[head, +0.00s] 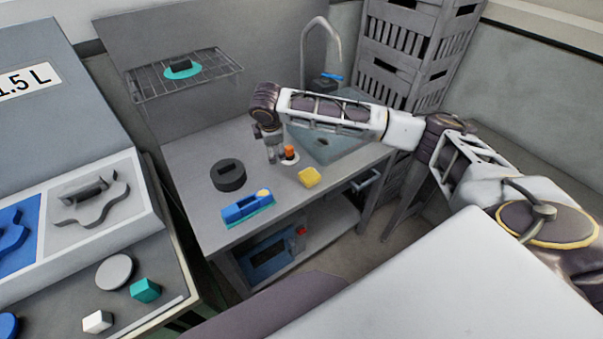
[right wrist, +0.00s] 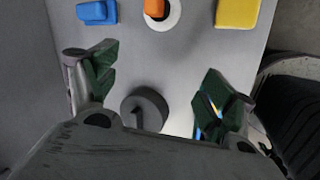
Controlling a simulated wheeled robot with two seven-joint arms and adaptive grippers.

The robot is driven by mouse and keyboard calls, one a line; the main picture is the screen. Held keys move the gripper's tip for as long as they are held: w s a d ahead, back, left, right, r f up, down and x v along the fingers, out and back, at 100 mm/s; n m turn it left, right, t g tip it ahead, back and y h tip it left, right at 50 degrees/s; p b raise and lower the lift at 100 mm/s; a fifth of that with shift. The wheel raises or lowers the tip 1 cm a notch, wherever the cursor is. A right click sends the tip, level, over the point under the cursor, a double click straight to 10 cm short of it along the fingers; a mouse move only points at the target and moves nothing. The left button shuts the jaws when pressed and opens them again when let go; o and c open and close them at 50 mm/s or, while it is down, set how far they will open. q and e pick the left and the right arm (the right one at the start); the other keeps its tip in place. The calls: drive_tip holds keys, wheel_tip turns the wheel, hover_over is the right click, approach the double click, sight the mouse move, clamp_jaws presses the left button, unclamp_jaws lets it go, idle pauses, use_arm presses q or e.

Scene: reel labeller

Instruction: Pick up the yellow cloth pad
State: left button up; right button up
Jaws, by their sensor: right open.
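The yellow cloth pad (head: 309,177) lies flat on the grey worktop, near its front right edge. It also shows at the top right of the right wrist view (right wrist: 238,13), partly cut off by the frame. My right gripper (head: 272,153) hangs over the worktop, to the left of the pad and beside the orange-topped item. Its two dark green finger pads (right wrist: 155,97) are spread apart with nothing held between them. The pad lies outside the fingers, apart from them. My left gripper is not in view.
An orange-topped item (head: 290,152) on a white disc stands close to my right gripper. A dark round block (head: 228,175) and a blue brush-like tool (head: 246,207) are left of the pad. The sink (head: 327,151) is behind it. A wire rack (head: 150,87) hangs above.

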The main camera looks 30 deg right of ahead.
drive_tip(key=s+d+n+g+h, duration=0.2)
drive_tip(key=s+d+n+g, duration=0.1)
drive_tip(key=s, duration=0.4)
drive_tip(key=shift+s+d+r+g+h, duration=0.15)
drive_tip(key=shift+d+g+h, duration=0.25)
drive_tip(key=shift+d, duration=0.3)
hover_over(309, 174)
drive_tip(key=a, duration=0.2)
drive_tip(key=shift+s+a+f, duration=0.1)
drive_tip(key=shift+s+f, duration=0.05)
drive_tip(key=shift+f, duration=1.85)
drive_tip(key=shift+s+a+f, duration=0.1)
drive_tip(key=shift+f, duration=1.9)
drive_tip(key=shift+d+f+p, duration=0.1)
drive_tip(key=shift+p, duration=0.2)
drive_tip(key=shift+p+x, duration=0.4)
drive_tip(key=shift+x, duration=2.05)
drive_tip(key=shift+c, duration=0.5)
